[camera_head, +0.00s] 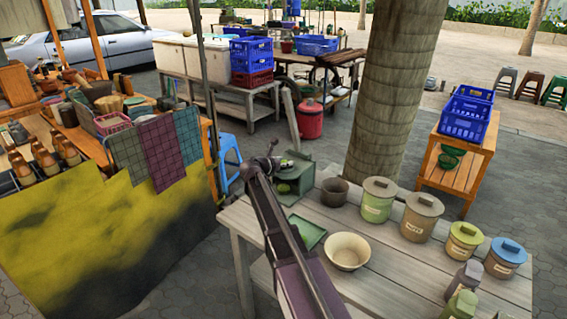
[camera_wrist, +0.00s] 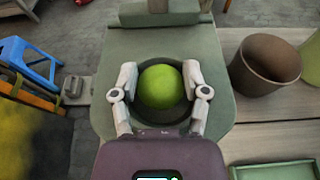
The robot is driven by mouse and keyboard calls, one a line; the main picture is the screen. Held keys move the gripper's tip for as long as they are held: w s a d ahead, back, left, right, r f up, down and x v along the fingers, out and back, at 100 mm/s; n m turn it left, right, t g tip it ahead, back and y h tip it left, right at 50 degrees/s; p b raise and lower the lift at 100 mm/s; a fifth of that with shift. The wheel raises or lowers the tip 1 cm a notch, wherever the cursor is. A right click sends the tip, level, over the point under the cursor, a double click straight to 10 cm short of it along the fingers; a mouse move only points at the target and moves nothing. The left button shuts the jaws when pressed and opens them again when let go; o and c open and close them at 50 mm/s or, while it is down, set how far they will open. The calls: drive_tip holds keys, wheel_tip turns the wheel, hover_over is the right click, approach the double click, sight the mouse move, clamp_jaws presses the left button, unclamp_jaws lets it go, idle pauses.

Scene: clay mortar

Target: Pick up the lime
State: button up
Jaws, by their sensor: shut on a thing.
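The lime (camera_wrist: 160,87) is a round bright green fruit in the middle of the wrist view. My gripper (camera_wrist: 160,92) has its two grey fingers closed on the lime from left and right. The lime is over a dark round dish (camera_wrist: 160,132) on a green boxy stand (camera_wrist: 112,62); I cannot tell whether it still touches the dish. In the head view the green stand (camera_head: 300,176) is at the table's far left corner, with my gripper beside it. My arm partly hides that area, and the lime shows only as a small green patch there.
On the grey plank table (camera_head: 395,262) are a dark brown pot (camera_head: 335,192), a green tray (camera_head: 309,230), a cream bowl (camera_head: 347,252) and several lidded jars (camera_head: 377,204). A blue stool (camera_head: 229,162) stands left of the table. A tree trunk (camera_head: 395,90) rises behind it.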

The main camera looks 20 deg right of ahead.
sight(284, 158)
drive_tip(key=shift+r, duration=0.1)
wheel_tip(284, 158, up, 3)
drive_tip(key=p, duration=0.3)
drive_tip(key=shift+r, duration=0.15)
drive_tip(key=shift+s+r+p, duration=0.2)
drive_tip(key=shift+s+p, duration=0.15)
drive_tip(key=shift+p, duration=0.1)
drive_tip(key=s+a+r+p, duration=0.1)
drive_tip(key=s+a, duration=0.1)
drive_tip(key=s, duration=1.3)
drive_tip(key=shift+a, duration=0.3)
drive_tip(key=shift+s, duration=0.1)
idle(0.3)
